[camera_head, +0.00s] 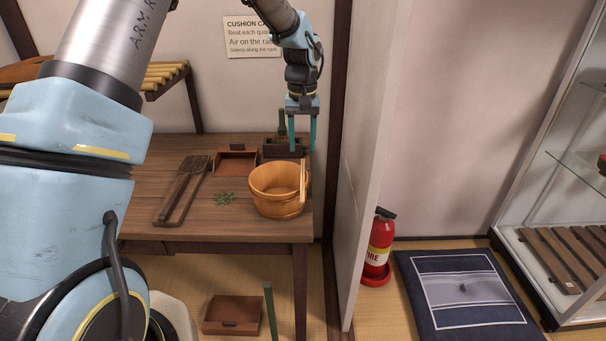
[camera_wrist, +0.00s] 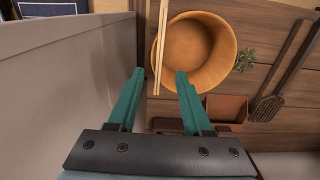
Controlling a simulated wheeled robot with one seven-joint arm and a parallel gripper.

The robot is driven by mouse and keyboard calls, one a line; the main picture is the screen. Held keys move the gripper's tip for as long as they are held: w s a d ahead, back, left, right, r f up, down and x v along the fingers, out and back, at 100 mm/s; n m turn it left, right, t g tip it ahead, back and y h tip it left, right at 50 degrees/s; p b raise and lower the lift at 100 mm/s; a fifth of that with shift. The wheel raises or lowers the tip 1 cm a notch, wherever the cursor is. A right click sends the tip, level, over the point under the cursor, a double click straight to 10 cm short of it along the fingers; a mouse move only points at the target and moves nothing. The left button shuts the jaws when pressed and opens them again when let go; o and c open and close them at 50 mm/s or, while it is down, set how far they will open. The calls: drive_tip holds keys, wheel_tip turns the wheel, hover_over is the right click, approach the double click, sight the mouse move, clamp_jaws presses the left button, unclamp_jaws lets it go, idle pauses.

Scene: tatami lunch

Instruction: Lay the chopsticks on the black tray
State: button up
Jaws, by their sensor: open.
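The chopsticks (camera_head: 303,181) are a pale, thin pair lying across the right side of the round wooden tub (camera_head: 270,188). In the wrist view the chopsticks (camera_wrist: 160,42) run lengthwise, with their near end appearing between my fingertips. My gripper (camera_head: 302,148) is open and empty, pointing down above the back right of the table, behind the tub. Its green fingers also show in the wrist view (camera_wrist: 160,76), apart from the chopsticks. I see no clearly black tray; a dark low box (camera_head: 283,152) stands at the table's back, partly behind my gripper.
A reddish-brown tray (camera_head: 236,165), a dark grater-like utensil (camera_head: 183,192) and green sprigs (camera_head: 225,198) lie on the wooden table (camera_head: 245,229). A wall panel (camera_head: 362,170) stands close on the right. A brown box (camera_head: 232,317) and fire extinguisher (camera_head: 379,245) are on the floor.

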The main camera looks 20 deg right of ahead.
sight(302, 175)
wheel_tip(302, 175, down, 3)
drive_tip(key=shift+f+p, duration=0.15)
drive_tip(key=shift+p, duration=0.15)
drive_tip(key=shift+w+d+f+p, duration=0.15)
drive_tip(key=shift+f+p, duration=0.45)
drive_tip(key=shift+f, duration=0.75)
drive_tip(key=shift+w+f+p, duration=0.1)
drive_tip(key=shift+f+p, duration=0.5)
drive_tip(key=shift+f, duration=0.75)
clamp_jaws()
